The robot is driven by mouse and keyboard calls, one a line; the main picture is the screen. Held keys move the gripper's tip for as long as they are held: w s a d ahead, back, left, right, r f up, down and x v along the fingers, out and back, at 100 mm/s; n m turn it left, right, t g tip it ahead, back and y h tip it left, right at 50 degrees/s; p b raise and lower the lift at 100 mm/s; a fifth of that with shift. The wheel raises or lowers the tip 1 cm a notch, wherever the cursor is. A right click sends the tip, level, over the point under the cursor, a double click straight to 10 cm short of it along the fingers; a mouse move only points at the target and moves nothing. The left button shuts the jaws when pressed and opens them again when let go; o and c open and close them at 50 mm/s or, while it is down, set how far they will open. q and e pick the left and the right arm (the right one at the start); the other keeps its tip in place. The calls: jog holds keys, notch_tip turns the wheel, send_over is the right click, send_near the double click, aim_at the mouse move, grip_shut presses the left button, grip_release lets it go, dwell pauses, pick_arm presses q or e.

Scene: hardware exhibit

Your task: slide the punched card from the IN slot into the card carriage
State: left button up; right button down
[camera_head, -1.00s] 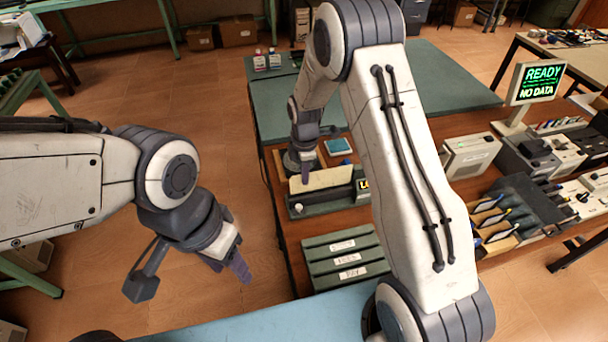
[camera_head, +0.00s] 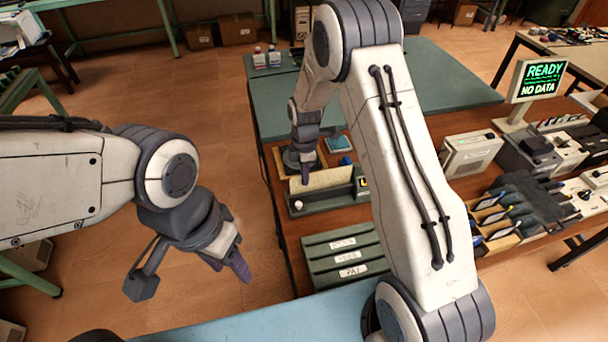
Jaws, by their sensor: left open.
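A cream card (camera_head: 330,178) stands upright in a green, low device (camera_head: 325,203) on the brown table, which looks like the card carriage; I cannot tell whether the card is seated in it. My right gripper (camera_head: 305,173) is at the card's left part, pointing down at its top edge. Its fingers are small and partly overlap the card, so their opening is unclear. My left gripper (camera_head: 228,262) is open and empty, over the floor left of the table. A green rack (camera_head: 348,272) with several white labels stands in front of the device; no IN label is readable.
My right arm crosses the middle and hides part of the table. A screen (camera_head: 538,80) reads READY, NO DATA. A beige box (camera_head: 470,152) and a tray of pens (camera_head: 500,225) stand to the right. A teal mat (camera_head: 450,85) lies behind.

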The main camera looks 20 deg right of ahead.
jog(key=shift+f+b, duration=0.85)
jog(key=shift+f, duration=0.6)
jog(key=c, duration=1)
grip_release()
notch_tip(320, 180, up, 8)
jog(key=p, duration=0.6)
jog(key=shift+r, duration=0.1)
